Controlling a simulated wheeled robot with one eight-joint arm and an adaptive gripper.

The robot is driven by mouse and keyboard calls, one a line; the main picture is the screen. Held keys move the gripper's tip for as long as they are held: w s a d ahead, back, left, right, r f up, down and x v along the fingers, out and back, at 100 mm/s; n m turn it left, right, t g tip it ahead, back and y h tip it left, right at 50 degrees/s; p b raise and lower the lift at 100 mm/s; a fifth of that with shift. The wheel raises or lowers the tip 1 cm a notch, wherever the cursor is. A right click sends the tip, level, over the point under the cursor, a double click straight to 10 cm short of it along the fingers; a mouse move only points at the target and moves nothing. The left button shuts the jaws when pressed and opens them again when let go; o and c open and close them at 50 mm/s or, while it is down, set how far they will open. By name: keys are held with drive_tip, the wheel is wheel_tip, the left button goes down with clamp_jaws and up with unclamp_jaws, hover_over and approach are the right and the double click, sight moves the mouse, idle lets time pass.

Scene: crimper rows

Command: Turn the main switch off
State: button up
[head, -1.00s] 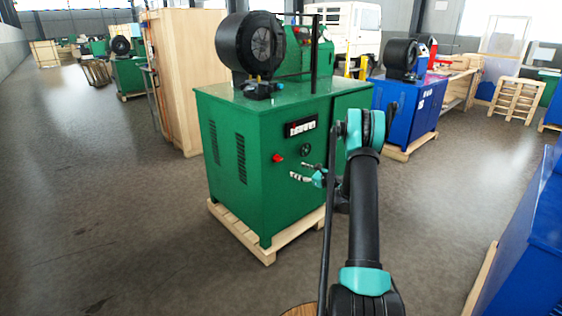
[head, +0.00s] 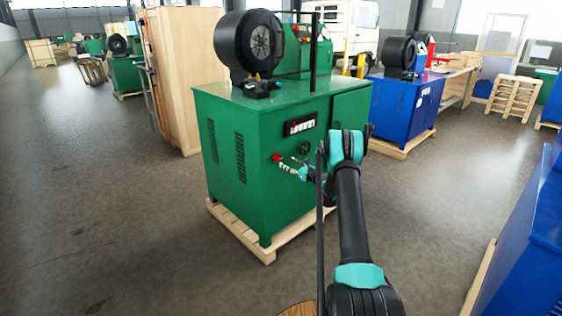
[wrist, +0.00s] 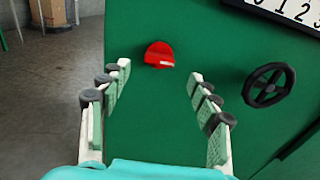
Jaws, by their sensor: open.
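The main switch (wrist: 160,54) is a red round knob with a light handle mark, on the green front panel of the machine. It lies ahead of my gripper (wrist: 163,92), between the two open fingers and a little beyond their tips in the wrist view. The fingers are apart and nothing is between them. In the head view the red switch (head: 276,157) shows just left of my gripper (head: 284,163), which is close to the panel. Whether the fingertips touch the panel cannot be told.
A black handwheel (wrist: 269,85) is right of the switch, below a numbered panel (wrist: 290,10). The green machine (head: 235,180) stands on a wooden pallet (head: 240,245). A blue machine (head: 530,240) stands at the right. The floor at left is clear.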

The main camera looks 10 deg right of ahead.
sight(279, 159)
drive_tip(key=x, duration=0.6)
drive_tip(key=shift+w+a, duration=0.15)
drive_tip(key=shift+a, duration=0.05)
drive_tip(key=c, duration=1.2)
drive_tip(key=shift+o, duration=0.2)
